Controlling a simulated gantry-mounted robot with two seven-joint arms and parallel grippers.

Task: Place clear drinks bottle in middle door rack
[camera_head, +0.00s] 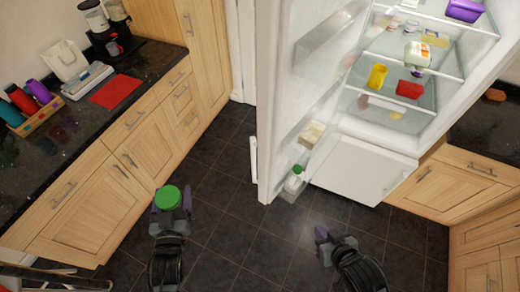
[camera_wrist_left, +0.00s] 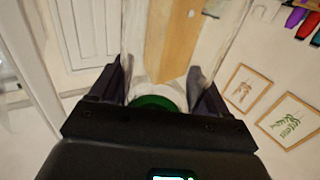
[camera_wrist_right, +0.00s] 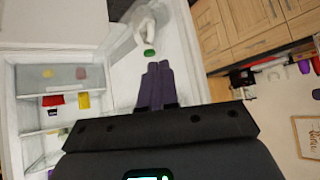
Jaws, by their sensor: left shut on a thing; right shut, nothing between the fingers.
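My left gripper (camera_head: 171,200) is shut on a clear bottle with a green cap (camera_head: 168,197), held over the floor left of the fridge door. In the left wrist view the green cap (camera_wrist_left: 155,102) and pale see-through body (camera_wrist_left: 166,93) are between the fingers; most of the bottle is hidden. The open fridge door (camera_head: 275,110) has racks on its inner side. A beige box (camera_head: 312,133) stands in one; which rack is the middle one is hard to tell. My right gripper (camera_head: 321,235) is shut and empty, below the door.
A white green-capped bottle (camera_head: 294,178) stands in the bottom door rack. The fridge shelves hold a yellow cup (camera_head: 377,76), a red item (camera_head: 409,89) and a carton (camera_head: 417,54). A left worktop (camera_head: 65,140) carries flasks and a red mat. The dark floor (camera_head: 225,200) is clear.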

